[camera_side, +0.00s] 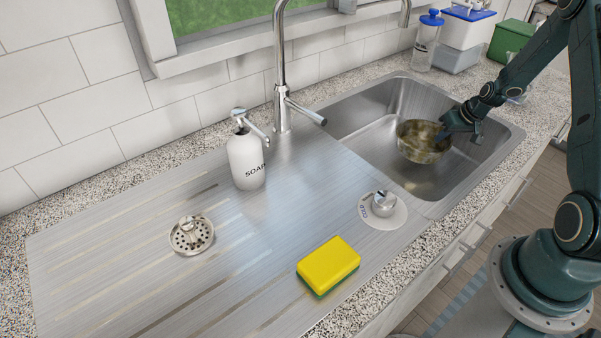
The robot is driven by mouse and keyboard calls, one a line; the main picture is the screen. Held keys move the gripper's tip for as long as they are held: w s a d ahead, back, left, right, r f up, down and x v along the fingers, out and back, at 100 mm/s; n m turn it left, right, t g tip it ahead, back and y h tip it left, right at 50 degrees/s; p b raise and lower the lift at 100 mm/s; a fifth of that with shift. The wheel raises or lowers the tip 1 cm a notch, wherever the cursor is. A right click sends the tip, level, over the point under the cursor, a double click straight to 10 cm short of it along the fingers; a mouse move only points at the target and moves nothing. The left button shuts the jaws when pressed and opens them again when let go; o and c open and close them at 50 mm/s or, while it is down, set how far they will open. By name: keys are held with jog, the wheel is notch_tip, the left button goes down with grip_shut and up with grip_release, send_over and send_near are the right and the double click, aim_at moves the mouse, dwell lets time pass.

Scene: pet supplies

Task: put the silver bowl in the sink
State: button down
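The silver bowl (421,147) is inside the sink basin (365,137), in its right half. It looks shiny, with a brownish reflection on its inside. My gripper (452,130) is at the bowl's right rim and reaches down into the basin from the right. Its fingers overlap the rim in the picture and are small and dark, so I cannot tell whether they are shut on it. Whether the bowl rests on the basin floor or hangs just above it is also unclear.
A tall faucet (281,70) stands behind the basin's left side. A soap bottle (246,162), a yellow sponge (329,265), a drain strainer (191,236) and a knob (383,203) are on the drainboard. A blue-lidded jar (427,42) and containers stand at the back right.

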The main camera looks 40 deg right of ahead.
aim_at(440, 145)
jog(key=shift+f, duration=1.85)
jog(key=shift+f, duration=0.15)
jog(key=c, duration=1.6)
grip_release()
jog(key=shift+c, duration=0.2)
jog(key=shift+r, duration=0.2)
jog(key=v, duration=1.2)
jog(key=shift+w, duration=0.1)
